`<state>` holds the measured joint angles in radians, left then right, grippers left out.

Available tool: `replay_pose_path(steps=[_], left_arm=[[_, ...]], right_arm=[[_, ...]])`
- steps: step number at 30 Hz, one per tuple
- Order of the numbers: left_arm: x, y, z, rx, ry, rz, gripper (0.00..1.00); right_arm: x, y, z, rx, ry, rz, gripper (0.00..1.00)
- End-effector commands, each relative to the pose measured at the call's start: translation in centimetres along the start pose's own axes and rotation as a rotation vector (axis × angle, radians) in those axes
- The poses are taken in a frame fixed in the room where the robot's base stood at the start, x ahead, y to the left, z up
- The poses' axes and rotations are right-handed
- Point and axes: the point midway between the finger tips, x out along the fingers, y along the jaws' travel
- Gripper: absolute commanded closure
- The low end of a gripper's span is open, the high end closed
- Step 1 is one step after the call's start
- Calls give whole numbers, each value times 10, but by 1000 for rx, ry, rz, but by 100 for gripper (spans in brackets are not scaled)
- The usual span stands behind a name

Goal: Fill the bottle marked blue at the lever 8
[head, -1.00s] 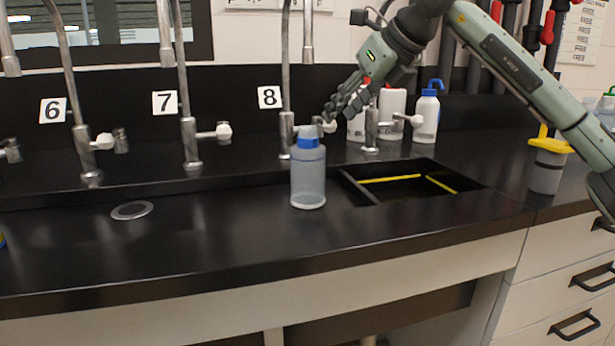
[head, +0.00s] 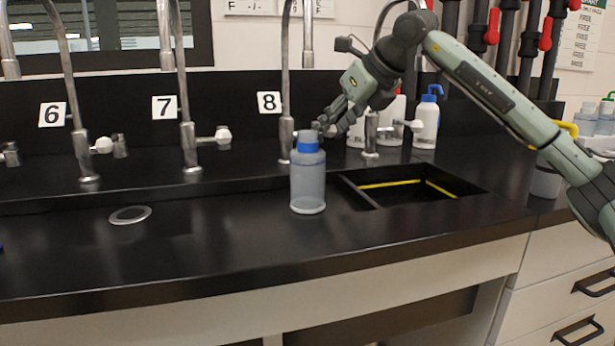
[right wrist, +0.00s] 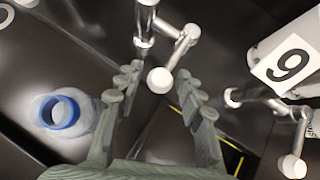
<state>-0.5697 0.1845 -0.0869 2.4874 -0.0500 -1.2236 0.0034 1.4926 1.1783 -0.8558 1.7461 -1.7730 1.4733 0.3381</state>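A translucent bottle with a blue neck ring (head: 308,185) stands upright on the black bench, in front of the tap beside the number 8 sign (head: 269,102). In the right wrist view its open mouth (right wrist: 62,112) shows at the left. My right gripper (head: 332,122) is at that tap's lever, behind and right of the bottle. In the right wrist view the white lever knob (right wrist: 160,80) lies between its open fingers (right wrist: 158,92); contact cannot be told. No water stream is clearly visible, and the fill level is unclear. My left gripper is out of view.
A sink opening (head: 400,188) with yellow strips lies right of the bottle. A white blue-capped bottle (head: 427,118) stands behind it. Taps 7 (head: 188,140) and 6 (head: 82,150) are at left.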

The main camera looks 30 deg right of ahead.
Motion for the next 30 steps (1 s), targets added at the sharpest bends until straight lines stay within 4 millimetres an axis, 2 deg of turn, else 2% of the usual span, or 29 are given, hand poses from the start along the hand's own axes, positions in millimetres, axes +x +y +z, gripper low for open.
replay_pose_path(steps=[6,18,30], left_arm=[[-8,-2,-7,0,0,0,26],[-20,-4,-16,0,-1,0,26],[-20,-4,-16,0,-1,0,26]], right_arm=[[-29,0,2,1,-2,-1,62],[-72,-1,1,1,-1,-2,62],[-76,0,0,0,0,-1,62]])
